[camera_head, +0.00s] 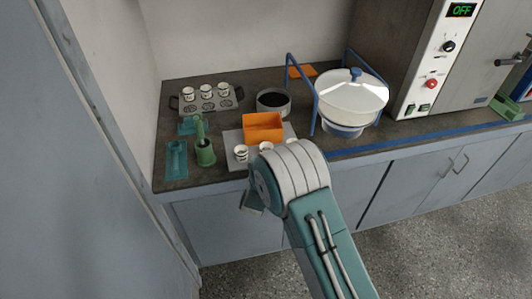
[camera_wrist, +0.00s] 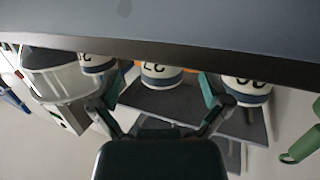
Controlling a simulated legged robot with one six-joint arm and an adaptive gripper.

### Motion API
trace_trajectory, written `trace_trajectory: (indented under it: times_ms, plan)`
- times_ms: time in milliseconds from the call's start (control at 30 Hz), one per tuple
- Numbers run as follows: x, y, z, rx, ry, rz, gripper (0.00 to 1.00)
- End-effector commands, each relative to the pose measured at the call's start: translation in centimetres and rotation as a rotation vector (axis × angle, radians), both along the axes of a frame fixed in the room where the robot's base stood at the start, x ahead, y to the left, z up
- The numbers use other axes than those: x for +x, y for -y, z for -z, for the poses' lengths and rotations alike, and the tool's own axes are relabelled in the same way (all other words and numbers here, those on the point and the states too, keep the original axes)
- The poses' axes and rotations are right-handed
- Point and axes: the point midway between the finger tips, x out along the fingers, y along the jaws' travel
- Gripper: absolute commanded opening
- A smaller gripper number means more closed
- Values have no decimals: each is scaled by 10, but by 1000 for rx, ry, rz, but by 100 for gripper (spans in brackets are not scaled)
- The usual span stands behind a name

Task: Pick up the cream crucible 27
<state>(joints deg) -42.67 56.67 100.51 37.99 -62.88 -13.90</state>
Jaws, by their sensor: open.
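My gripper (camera_wrist: 160,92) is open, with a teal finger to either side of the crucible's position in the picture and nothing held. In the head view, what seems to be the same crucible (camera_head: 266,146) shows just above my arm's wrist. My fingers are hidden behind my arm there.
Similar crucibles flank it in the wrist view, one left (camera_wrist: 97,62), one right (camera_wrist: 246,90). An orange bin (camera_head: 263,128) stands behind them. A green mortar (camera_head: 205,153) is at the left, a white-lidded pot (camera_head: 350,98) at the right. More crucibles (camera_head: 206,91) sit at the back.

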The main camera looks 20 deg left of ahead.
Motion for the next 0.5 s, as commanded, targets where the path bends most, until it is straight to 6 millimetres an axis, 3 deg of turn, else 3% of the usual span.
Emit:
trace_trajectory:
  times_ms: [233,500]
  plan:
    - [35,-7,6,1,0,2,97]
    - [41,-8,6,0,-1,0,97]
